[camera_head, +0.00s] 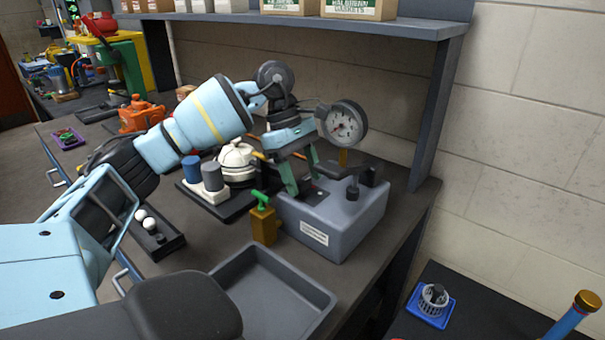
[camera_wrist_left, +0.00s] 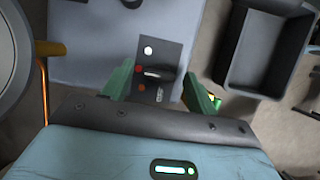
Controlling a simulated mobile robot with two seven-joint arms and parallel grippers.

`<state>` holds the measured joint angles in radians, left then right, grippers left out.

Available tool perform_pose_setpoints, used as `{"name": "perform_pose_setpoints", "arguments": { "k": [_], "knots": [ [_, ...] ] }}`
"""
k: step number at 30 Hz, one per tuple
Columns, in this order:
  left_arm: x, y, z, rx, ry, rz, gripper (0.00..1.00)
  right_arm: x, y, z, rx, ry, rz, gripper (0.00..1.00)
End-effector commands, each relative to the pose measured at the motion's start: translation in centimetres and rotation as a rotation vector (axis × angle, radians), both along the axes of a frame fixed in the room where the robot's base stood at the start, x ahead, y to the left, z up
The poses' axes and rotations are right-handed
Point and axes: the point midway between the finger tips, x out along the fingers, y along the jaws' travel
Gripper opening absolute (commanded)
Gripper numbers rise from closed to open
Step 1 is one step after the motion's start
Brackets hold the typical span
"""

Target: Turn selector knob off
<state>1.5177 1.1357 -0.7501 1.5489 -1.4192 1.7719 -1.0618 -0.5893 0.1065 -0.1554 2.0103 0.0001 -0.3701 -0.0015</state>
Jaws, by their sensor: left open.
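The selector knob (camera_wrist_left: 152,73) is a small part on a dark plate (camera_wrist_left: 172,55) with a white round spot and red spots, on top of the grey box (camera_head: 325,222). The plate shows only partly in the head view (camera_head: 316,196). My left gripper (camera_head: 304,183) comes down over the box from the upper left. In the left wrist view its two green fingers (camera_wrist_left: 158,90) stand apart, one on each side of the plate, with the knob between them. I cannot tell whether they touch it. The knob's exact angle is too small to read. My right gripper is not in view.
A pressure gauge (camera_head: 343,124) stands behind the box. A brass valve with a green handle (camera_head: 263,220) stands at its left. An empty grey tray (camera_head: 268,297) lies in front. A white domed part (camera_head: 238,162) stands behind left. A shelf (camera_head: 420,26) hangs above.

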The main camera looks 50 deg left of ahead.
Motion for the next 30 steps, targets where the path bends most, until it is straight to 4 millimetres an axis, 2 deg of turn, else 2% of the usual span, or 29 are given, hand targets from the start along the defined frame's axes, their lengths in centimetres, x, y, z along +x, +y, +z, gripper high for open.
{"name": "perform_pose_setpoints", "arguments": {
  "k": [4,5,12,15,23,30],
  "knots": [
    [0.0,0.01,0.0,0.0,0.0,0.0,0.58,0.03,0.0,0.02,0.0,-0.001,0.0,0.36],
    [0.0,0.01,0.01,0.0,0.0,0.0,0.56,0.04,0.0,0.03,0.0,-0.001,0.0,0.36],
    [0.0,0.01,0.02,0.0,0.0,0.0,0.24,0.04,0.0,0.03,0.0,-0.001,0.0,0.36],
    [0.0,0.01,0.02,0.0,0.0,0.0,0.14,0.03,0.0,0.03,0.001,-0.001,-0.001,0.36],
    [-0.05,0.0,0.03,0.0,0.0,0.028,0.14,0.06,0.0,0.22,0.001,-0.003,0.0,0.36],
    [-0.18,0.05,0.1,0.001,0.0,0.152,0.14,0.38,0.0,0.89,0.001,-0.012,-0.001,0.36]
  ]
}}
